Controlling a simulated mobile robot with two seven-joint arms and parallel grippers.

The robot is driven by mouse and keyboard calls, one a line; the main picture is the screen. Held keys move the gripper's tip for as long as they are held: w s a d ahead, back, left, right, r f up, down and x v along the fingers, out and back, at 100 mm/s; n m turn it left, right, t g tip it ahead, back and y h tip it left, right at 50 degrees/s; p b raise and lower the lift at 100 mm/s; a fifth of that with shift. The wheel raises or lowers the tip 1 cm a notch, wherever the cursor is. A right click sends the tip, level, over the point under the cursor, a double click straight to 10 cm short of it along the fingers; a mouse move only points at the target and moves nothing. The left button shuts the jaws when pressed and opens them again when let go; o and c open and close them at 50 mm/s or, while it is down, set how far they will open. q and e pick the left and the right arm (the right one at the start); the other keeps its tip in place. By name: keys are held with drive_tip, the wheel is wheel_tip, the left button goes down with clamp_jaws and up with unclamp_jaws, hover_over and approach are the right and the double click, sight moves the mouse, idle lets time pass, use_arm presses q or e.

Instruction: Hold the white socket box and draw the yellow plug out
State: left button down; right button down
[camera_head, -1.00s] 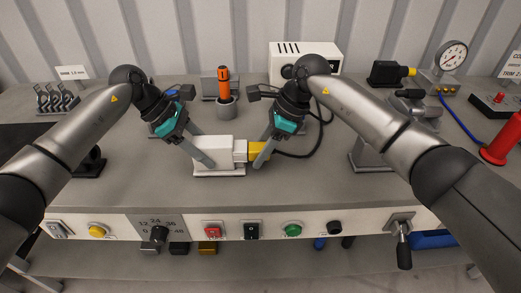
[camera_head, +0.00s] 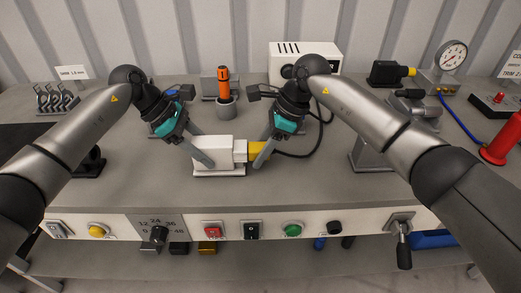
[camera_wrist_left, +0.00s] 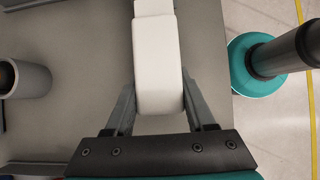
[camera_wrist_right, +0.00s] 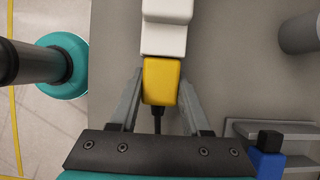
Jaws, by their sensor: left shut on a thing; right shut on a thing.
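The white socket box (camera_head: 214,152) sits on its base on the grey bench top, in the middle of the head view. My left gripper (camera_head: 206,160) is shut on the box's left end; in the left wrist view its fingers flank the white box (camera_wrist_left: 158,70). The yellow plug (camera_head: 257,150) is at the box's right end, against its narrower socket part. My right gripper (camera_head: 262,160) is shut on the plug; in the right wrist view the fingers flank the yellow plug (camera_wrist_right: 161,82). The plug touches the white socket part (camera_wrist_right: 164,38) there, with no clear gap. Its pins are hidden.
The plug's black cable (camera_head: 300,155) loops back toward a white unit (camera_head: 310,60). A grey cup with an orange-handled tool (camera_head: 226,107) stands behind the box. A grey vise-like block (camera_head: 368,155) stands to the right. The bench front carries switches and a crank (camera_head: 403,243).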

drive_tip(key=shift+d, duration=0.2)
drive_tip(key=shift+d, duration=1.75)
drive_tip(key=shift+d, duration=0.1)
wheel_tip(320, 180, up, 6)
idle(0.7)
use_arm(q)
drive_tip(key=shift+c, duration=0.8)
unclamp_jaws()
